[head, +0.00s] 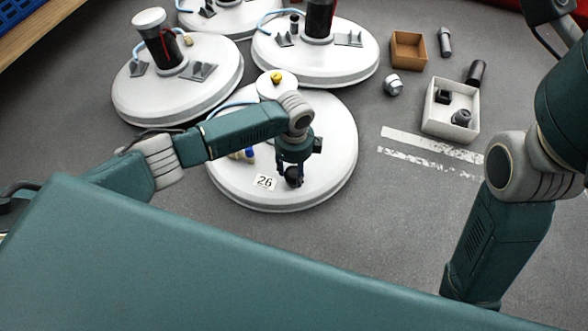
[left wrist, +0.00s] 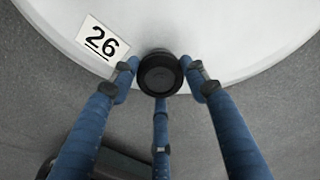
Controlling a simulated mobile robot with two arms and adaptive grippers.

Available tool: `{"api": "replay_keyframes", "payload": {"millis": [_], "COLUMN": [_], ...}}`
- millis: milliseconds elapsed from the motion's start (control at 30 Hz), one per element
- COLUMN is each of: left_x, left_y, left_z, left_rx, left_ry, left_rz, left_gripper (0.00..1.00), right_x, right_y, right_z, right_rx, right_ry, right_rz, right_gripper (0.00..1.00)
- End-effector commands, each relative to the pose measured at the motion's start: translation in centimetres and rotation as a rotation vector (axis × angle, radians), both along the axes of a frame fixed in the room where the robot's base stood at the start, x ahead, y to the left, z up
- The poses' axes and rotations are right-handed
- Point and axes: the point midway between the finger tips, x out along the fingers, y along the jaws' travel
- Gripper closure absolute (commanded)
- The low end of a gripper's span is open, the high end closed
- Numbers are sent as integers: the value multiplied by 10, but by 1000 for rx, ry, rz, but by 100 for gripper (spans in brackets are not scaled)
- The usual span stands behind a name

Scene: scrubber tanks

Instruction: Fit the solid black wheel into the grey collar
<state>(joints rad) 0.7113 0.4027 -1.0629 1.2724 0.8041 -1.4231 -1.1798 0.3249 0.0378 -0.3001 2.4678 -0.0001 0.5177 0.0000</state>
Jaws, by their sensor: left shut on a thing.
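My left gripper (head: 293,180) is low over the front part of the white round tank lid marked 26 (head: 335,150). In the left wrist view its blue fingers (left wrist: 162,78) close around a round solid black piece, the black wheel (left wrist: 160,73), with its round face toward the camera. The number label (left wrist: 102,40) lies on the lid just left of the wheel. I cannot tell whether the wheel touches the lid. I cannot make out the grey collar; my left arm covers part of this lid. My right gripper is outside the view.
Other white lids (head: 185,95) with dark upright cylinders stand behind. A white box (head: 428,118) with dark parts and a brown box (head: 408,50) stand at the right. Small blue and yellow pieces (head: 246,154) show beside my arm.

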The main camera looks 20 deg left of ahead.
Motion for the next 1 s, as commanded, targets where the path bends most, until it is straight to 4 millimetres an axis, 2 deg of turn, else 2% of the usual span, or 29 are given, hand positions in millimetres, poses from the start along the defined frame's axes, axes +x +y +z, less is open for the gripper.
{"api": "replay_keyframes", "payload": {"millis": [167, 200, 300, 500, 567, 667, 700, 1000], "left_x": [0, 0, 0, 0, 0, 0, 0, 0], "left_y": [0, 0, 0, 0, 0, 0, 0, 0], "left_z": [1, 1, 1, 1, 1, 1, 1, 1], "left_rx": [-1, -1, 0, 0, 0, 0, 0, 0], "left_ry": [0, 0, 0, 0, 1, 1, 1, 0], "left_rz": [0, 0, 0, 0, 0, 0, 0, 0], "left_gripper": [82, 51, 33, 33, 23, 3, 0, 0], "right_x": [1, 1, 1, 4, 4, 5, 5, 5], "right_y": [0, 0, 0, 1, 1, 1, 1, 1], "right_z": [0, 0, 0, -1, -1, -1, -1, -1], "right_rx": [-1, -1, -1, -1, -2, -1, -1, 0], "right_ry": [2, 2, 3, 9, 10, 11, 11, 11], "right_rz": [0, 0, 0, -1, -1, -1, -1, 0], "right_gripper": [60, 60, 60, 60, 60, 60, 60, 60]}}
